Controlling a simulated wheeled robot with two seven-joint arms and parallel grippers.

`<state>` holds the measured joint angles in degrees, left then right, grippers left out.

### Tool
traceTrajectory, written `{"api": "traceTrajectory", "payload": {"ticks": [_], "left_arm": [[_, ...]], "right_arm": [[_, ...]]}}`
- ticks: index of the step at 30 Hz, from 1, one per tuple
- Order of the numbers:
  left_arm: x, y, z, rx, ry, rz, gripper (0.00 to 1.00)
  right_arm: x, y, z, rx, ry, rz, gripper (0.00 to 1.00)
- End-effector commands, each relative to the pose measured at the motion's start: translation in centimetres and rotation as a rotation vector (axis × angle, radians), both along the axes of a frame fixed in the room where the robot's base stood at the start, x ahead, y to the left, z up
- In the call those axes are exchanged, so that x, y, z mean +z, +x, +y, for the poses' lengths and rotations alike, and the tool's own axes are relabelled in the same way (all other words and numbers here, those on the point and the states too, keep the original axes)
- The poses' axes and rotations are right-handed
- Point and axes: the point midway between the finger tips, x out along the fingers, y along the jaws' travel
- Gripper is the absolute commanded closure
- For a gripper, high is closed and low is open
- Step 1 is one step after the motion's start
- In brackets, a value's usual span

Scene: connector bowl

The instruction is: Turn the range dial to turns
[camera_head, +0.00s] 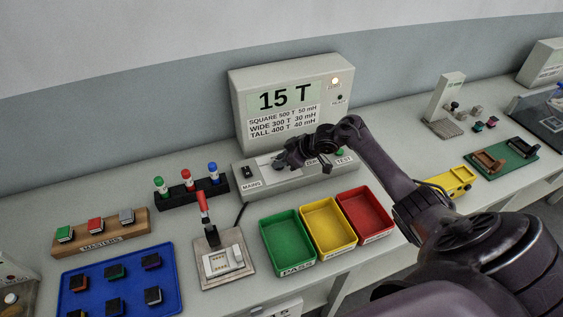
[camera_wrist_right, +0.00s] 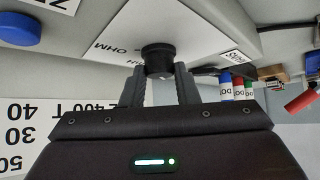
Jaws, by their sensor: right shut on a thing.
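The range dial (camera_wrist_right: 157,57) is a small black knob on a white plate with lettering that includes "OHM", in the right wrist view. My right gripper (camera_wrist_right: 159,76) is shut on it, one finger on each side. In the head view my right gripper (camera_head: 284,163) reaches over the grey control box (camera_head: 285,183) from the right and hides the dial. Which mark the dial points to cannot be told. The meter (camera_head: 236,98) behind the box shows "15 T" on its green screen (camera_head: 285,97). My left gripper is not in view.
A black MAINS switch (camera_head: 247,172) is left of the gripper and a green TEST button (camera_head: 339,153) is right of it. Green (camera_head: 285,238), yellow (camera_head: 328,223) and red (camera_head: 364,212) trays stand in front. A red-handled fixture (camera_head: 204,222) stands front left.

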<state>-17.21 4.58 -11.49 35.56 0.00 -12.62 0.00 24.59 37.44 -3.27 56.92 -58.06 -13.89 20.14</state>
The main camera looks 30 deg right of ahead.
Motion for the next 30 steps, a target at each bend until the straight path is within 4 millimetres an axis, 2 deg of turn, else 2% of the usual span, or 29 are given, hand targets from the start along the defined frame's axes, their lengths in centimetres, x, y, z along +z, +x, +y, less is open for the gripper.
{"api": "traceTrajectory", "payload": {"ticks": [13, 14, 18, 30], "left_arm": [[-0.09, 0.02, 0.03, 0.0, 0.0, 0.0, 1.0], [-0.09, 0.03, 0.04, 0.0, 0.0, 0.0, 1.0], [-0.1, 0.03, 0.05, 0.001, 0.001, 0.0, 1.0], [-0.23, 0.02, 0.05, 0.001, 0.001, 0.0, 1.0]], "right_arm": [[0.08, 0.04, -0.09, 0.008, -0.002, -0.001, 0.95], [0.08, 0.05, -0.1, 0.008, -0.002, -0.001, 0.68], [0.06, 0.04, -0.07, 0.008, -0.002, -0.001, 0.51], [0.57, -0.54, -0.45, 0.008, -0.003, -0.001, 0.51]]}}
